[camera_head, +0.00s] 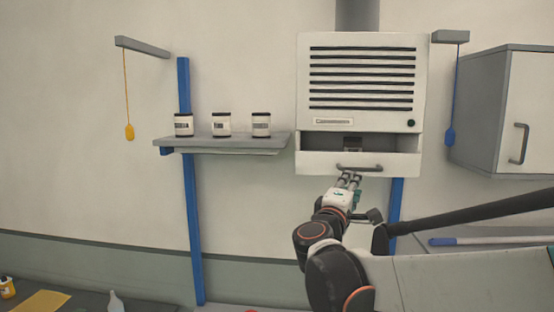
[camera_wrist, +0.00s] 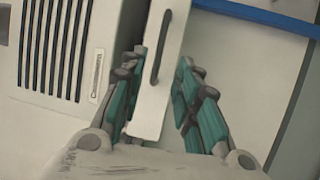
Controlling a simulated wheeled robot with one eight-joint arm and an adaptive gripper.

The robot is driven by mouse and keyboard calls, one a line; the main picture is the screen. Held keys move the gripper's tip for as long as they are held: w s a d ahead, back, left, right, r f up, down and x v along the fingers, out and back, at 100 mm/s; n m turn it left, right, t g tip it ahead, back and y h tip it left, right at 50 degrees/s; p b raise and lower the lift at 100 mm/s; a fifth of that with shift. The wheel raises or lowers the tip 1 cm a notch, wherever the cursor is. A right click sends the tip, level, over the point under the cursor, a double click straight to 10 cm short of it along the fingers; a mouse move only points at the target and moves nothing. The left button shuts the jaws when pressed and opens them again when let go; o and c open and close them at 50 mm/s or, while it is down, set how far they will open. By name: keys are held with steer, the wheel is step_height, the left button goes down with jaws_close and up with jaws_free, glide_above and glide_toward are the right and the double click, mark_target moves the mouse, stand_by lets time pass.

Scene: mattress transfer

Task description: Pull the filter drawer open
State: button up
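The filter drawer (camera_head: 322,165) is the white front at the bottom of a vented wall unit (camera_head: 312,122). It stands out from the unit, with a dark interior above its front and a small dark item (camera_head: 353,143) inside. Its grey bar handle (camera_head: 359,168) runs along the front. In the wrist view, the drawer (camera_wrist: 148,115) and its handle (camera_wrist: 160,48) show between my fingers. My gripper (camera_head: 350,178) is just below the handle; in the wrist view, its teal fingers (camera_wrist: 162,58) are spread, with no clear grip on the handle.
A shelf (camera_head: 225,145) with three jars (camera_head: 221,125) is left of the unit. A grey cabinet (camera_head: 482,115) hangs at right. A yellow pull cord (camera_head: 129,131) and a blue one (camera_head: 450,136) hang on either side.

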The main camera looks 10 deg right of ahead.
mark_target(361, 170)
steer(key=p+x, duration=0.2)
steer(key=x, duration=0.9)
steer(key=shift+w+d+p, duration=0.1)
steer(key=shift+w+p, duration=0.05)
steer(key=shift+p, duration=0.15)
jaws_close()
